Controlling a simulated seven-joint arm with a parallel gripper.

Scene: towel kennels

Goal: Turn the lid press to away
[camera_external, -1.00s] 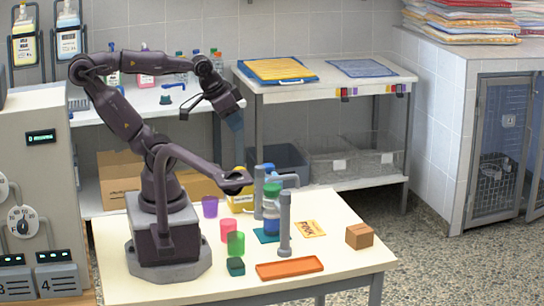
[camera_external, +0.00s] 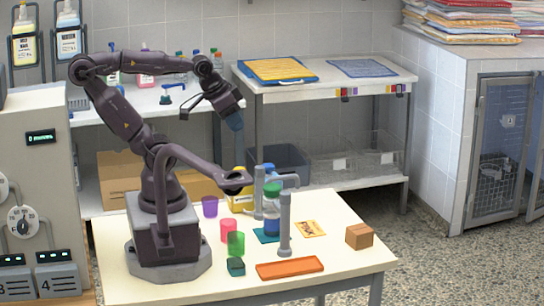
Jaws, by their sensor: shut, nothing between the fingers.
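A blue jar with a green lid (camera_external: 272,192) stands between the posts, on or beside a teal mat. Which way the press is turned is hard to tell at this size. My gripper (camera_external: 238,143) points down, shut and empty, in the air above and behind the left of the press. It appears apart from the press, and its fingertips are hard to make out against the background.
Purple, pink and green cups (camera_external: 236,243) stand left of the press, with a yellow container (camera_external: 240,202) behind. An orange tray (camera_external: 290,268), a dark green block (camera_external: 236,266), a yellow card (camera_external: 310,228) and a brown box (camera_external: 359,236) lie around it. The right front tabletop is clear.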

